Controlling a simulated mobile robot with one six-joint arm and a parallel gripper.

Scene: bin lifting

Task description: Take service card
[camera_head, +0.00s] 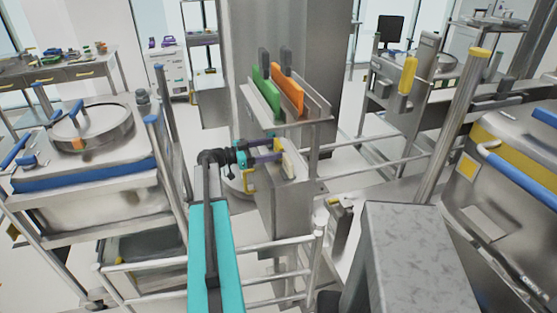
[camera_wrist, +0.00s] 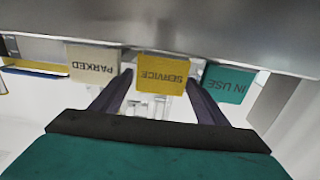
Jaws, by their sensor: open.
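The yellow SERVICE card (camera_wrist: 162,74) hangs in the middle of a row of three in the wrist view, its lettering upside down. The cream PARKED card (camera_wrist: 93,62) is on its left and the teal IN USE card (camera_wrist: 228,84) on its right. My gripper (camera_wrist: 161,82) is open, with one dark finger on each side of the yellow card. Whether the fingers touch any card, I cannot tell. In the head view my gripper (camera_head: 277,156) reaches the front of a metal box on the column, beside a cream card (camera_head: 289,165).
Above my gripper, a metal rack (camera_head: 318,108) holds green (camera_head: 266,91) and orange (camera_head: 288,92) boards. A lidded vessel (camera_head: 92,130) stands at the left, and a steel machine with a blue handle (camera_head: 515,178) at the right.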

